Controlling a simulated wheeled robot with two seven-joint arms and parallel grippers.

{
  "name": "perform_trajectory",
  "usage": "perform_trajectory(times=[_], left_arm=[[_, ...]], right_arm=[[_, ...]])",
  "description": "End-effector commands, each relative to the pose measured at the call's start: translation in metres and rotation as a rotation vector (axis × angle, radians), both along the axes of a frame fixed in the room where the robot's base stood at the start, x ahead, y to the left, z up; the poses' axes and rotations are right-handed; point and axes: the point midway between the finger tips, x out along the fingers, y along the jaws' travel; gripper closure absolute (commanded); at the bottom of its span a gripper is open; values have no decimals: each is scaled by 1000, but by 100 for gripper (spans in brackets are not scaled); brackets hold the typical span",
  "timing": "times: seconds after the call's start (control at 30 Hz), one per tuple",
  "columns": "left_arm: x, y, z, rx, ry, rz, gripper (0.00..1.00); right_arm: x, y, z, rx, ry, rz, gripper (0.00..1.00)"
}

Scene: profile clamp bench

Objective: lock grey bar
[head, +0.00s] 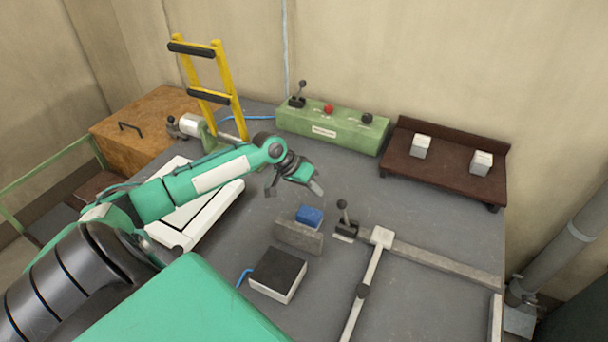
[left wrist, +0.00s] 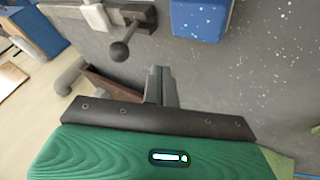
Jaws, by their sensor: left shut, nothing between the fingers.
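A long grey bar (head: 445,263) lies on the bench at the right in the head view, under a pale crosspiece (head: 382,237). A lever with a black ball knob (head: 342,205) stands upright at its left end; the knob also shows in the left wrist view (left wrist: 119,51). My left gripper (head: 317,187) is shut and empty above the bench, up and to the left of the lever in the head view. Its fingertips (left wrist: 160,72) are together in the left wrist view, apart from the knob. My right gripper is not in view.
A blue block (head: 310,215) sits at a grey block (head: 298,237) left of the lever. A black-topped box (head: 278,274) is nearer. A green control box (head: 332,128) and brown rack (head: 445,168) stand behind. Bench between gripper and rack is clear.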

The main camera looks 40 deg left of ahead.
Motion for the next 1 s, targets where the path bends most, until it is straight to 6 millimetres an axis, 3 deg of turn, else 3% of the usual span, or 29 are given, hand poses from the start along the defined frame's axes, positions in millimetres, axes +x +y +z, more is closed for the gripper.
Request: perform_trajectory(times=[0.1, 0.3, 0.77, 1.0], left_arm=[[4, -18, -1, -2, 0, -2, 100], [5, -38, -3, 0, 0, 0, 100], [6, -42, -5, 2, 0, 0, 100], [15, -43, -2, 24, 5, 0, 100]], right_arm=[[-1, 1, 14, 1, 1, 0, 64], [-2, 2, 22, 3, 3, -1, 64], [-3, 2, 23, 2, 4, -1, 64], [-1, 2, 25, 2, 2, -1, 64]])
